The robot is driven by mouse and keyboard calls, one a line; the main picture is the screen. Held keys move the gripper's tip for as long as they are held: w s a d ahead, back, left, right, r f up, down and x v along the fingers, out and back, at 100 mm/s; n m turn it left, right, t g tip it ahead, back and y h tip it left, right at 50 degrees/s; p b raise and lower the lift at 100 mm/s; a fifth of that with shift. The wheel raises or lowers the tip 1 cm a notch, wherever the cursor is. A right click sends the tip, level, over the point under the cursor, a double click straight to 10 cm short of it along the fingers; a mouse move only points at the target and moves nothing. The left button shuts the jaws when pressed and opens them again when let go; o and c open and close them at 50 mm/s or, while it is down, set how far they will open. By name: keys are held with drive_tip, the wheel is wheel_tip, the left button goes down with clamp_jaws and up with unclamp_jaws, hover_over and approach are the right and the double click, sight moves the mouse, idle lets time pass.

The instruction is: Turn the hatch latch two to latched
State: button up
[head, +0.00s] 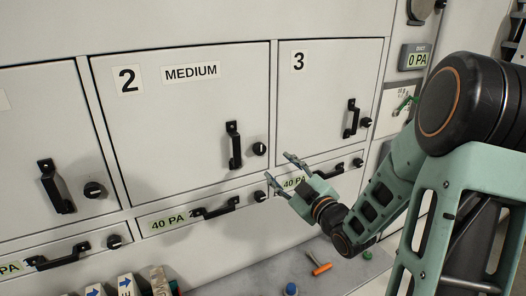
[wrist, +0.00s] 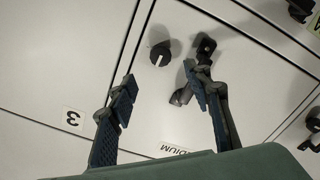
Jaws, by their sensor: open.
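Hatch two (head: 185,115) is a pale door marked 2 and MEDIUM, and it looks closed. Its latch (head: 259,148) is a small round black knob with a white mark, right of the black door handle (head: 235,145). The mark looks about upright in the head view. My gripper (head: 280,167) is open and empty, in front of the panel, just below and right of the latch. In the wrist view the latch (wrist: 160,55) shows beyond and between the two fingertips (wrist: 160,80), apart from them. The right finger there partly covers the handle (wrist: 205,48).
Hatch three (head: 330,85) is right, with its own handle (head: 351,118) and knob (head: 366,122). Drawers with handles (head: 216,208) and 40 PA displays (head: 168,221) run below. A bench (head: 335,283) holds an orange-handled tool (head: 318,266) and a blue-capped item (head: 291,289).

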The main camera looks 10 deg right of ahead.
sight(261, 151)
drive_tip(key=x, duration=1)
drive_tip(key=shift+w+a+p, duration=0.2)
drive_tip(key=shift+w+p, duration=0.1)
drive_tip(key=c, duration=1.1)
drive_tip(key=shift+c, duration=0.2)
